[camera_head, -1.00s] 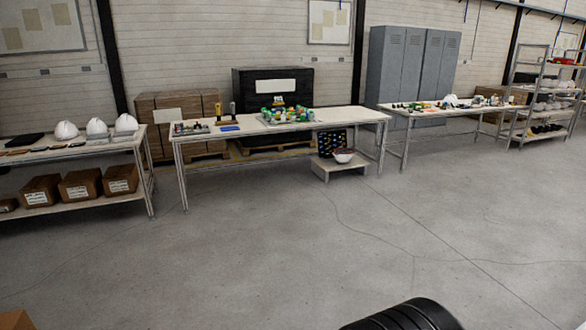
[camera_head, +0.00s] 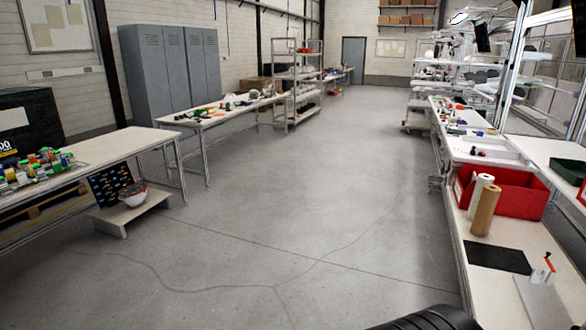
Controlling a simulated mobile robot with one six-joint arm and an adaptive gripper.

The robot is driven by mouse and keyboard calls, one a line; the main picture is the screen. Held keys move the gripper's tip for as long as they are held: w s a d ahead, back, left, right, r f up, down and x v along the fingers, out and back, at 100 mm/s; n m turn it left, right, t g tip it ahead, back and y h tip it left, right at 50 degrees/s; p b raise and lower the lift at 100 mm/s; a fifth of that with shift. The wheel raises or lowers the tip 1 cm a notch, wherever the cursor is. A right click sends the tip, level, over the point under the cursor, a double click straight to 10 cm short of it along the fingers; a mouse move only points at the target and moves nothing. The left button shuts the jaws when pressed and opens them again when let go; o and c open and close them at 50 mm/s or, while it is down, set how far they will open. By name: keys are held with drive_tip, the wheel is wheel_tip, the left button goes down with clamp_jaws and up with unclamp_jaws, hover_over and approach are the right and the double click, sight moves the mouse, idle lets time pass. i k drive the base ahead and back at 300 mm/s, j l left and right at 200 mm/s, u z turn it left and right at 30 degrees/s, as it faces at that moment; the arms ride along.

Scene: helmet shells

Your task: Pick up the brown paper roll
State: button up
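The brown paper roll (camera_head: 485,211) stands upright on the white workbench (camera_head: 487,277) at the right. A white roll (camera_head: 476,195) stands right behind it, and a red bin (camera_head: 518,194) is close behind and to the right. A dark ribbed part of my own body shows at the bottom edge. My gripper is not in view, so I cannot see its fingers or whether it holds anything.
A black mat (camera_head: 498,257) and a red-handled tool (camera_head: 548,268) lie on the bench in front of the roll. A table with coloured items (camera_head: 35,168) and a low step (camera_head: 128,212) stand at the left. The floor between is clear.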

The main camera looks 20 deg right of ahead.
sight(490, 193)
drive_tip(key=i+l+z, duration=0.3)
drive_tip(key=i+z, duration=0.2)
drive_tip(key=i, duration=0.15)
drive_tip(key=i+l+z, duration=0.1)
drive_tip(key=i+z, duration=0.35)
drive_tip(key=i, duration=0.2)
drive_tip(key=i+j+z, duration=0.2)
drive_tip(key=i+z, duration=0.3)
drive_tip(key=i, duration=0.15)
drive_tip(key=i+l, duration=0.15)
drive_tip(key=i, duration=0.25)
drive_tip(key=i+l, duration=0.2)
drive_tip(key=i, duration=0.25)
drive_tip(key=i+l, duration=0.15)
drive_tip(key=i, duration=0.25)
drive_tip(key=i+l, duration=0.2)
drive_tip(key=i, duration=0.2)
